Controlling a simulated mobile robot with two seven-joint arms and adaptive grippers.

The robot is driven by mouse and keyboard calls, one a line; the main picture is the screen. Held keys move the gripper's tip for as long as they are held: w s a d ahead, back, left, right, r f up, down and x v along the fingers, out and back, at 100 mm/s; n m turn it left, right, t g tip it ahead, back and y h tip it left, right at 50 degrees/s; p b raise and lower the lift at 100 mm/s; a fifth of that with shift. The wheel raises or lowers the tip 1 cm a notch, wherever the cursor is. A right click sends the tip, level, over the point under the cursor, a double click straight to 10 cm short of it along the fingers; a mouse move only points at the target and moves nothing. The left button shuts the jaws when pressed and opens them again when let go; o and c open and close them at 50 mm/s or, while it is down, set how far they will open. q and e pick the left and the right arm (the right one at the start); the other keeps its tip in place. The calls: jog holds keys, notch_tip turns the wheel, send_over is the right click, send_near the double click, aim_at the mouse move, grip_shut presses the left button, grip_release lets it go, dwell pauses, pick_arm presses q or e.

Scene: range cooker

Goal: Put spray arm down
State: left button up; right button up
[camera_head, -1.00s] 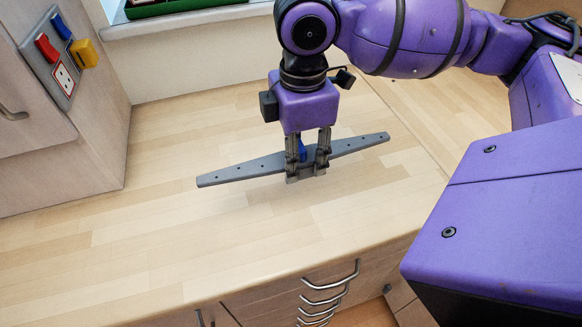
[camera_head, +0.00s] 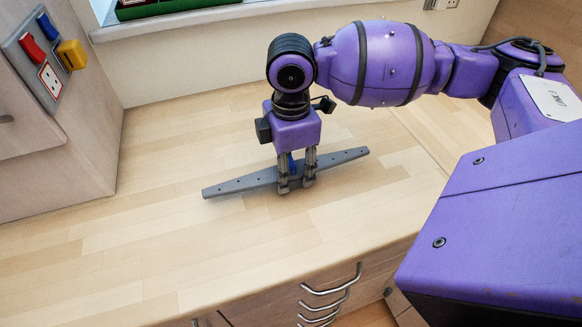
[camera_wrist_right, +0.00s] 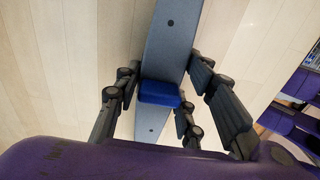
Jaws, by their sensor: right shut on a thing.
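The spray arm (camera_head: 235,184) is a long grey bar with small holes and a blue middle part. My right gripper (camera_head: 296,186) is shut on it near its middle, with the fingers pointing down. The bar lies roughly level, at or just above the wooden worktop (camera_head: 300,240); I cannot tell whether it touches. In the right wrist view, the spray arm (camera_wrist_right: 172,40) runs between the fingers of my right gripper (camera_wrist_right: 165,105), with its blue part (camera_wrist_right: 160,93) between them. My left gripper is not in view.
The worktop around the spray arm is clear. A cabinet side with a switch panel (camera_head: 45,60) stands at the left. A window sill (camera_head: 180,20) with a green tray (camera_head: 165,8) is at the back. Drawers with metal handles (camera_head: 332,285) are below the front edge.

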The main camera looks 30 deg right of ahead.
jog(key=shift+f, duration=0.1)
jog(key=o, duration=1.3)
jog(key=shift+o, duration=0.2)
